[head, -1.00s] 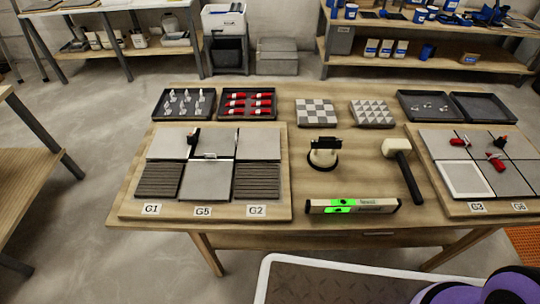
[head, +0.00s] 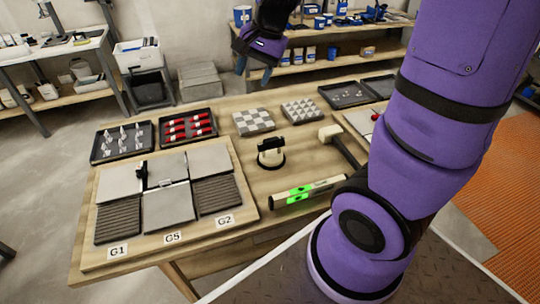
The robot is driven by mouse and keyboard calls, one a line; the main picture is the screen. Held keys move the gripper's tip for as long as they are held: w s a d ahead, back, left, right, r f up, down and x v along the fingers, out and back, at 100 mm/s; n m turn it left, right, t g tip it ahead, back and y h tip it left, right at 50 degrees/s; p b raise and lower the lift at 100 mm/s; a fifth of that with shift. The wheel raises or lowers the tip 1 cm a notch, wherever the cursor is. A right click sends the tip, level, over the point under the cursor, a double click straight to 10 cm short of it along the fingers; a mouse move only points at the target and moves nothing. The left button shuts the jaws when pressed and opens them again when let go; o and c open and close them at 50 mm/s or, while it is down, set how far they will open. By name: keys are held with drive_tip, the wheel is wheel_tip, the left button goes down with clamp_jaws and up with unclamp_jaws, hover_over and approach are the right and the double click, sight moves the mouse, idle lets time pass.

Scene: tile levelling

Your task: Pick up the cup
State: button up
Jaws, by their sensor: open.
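The cup seems to be the suction cup (head: 271,153), with a cream body, a black handle on top and a dark round base. It stands upright on the wooden table, right of the board of tiles. My gripper (head: 254,71) is raised at the top of the head view, with its fingers apart and nothing between them. It appears above and behind the suction cup in the picture, clear of it. The exact height of the gripper is hard to tell.
Tile samples (head: 254,122), trays of red clips (head: 188,127) and white clips (head: 124,140) sit behind. My arm hides the table's right side. Blue cups (head: 242,15) stand on the back shelf.

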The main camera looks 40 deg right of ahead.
drive_tip(key=w+d+f+m+g, duration=0.1)
drive_tip(key=w+d+f+m, duration=0.15)
drive_tip(key=f, duration=0.25)
drive_tip(key=w+d+f+m, duration=0.1)
drive_tip(key=w+f+m, duration=0.2)
drive_tip(key=f, duration=0.3)
drive_tip(key=m+g+h, duration=0.1)
drive_tip(key=m+h, duration=0.2)
drive_tip(key=m, duration=0.3)
hover_over(271, 139)
drive_tip(key=shift+n, duration=0.25)
drive_tip(key=f, duration=1.2)
drive_tip(key=shift+w+a+f, duration=0.15)
drive_tip(key=shift+w+f, duration=0.05)
drive_tip(key=shift+f, duration=0.2)
drive_tip(key=f, duration=1.1)
drive_tip(key=shift+s+d, duration=0.2)
clamp_jaws()
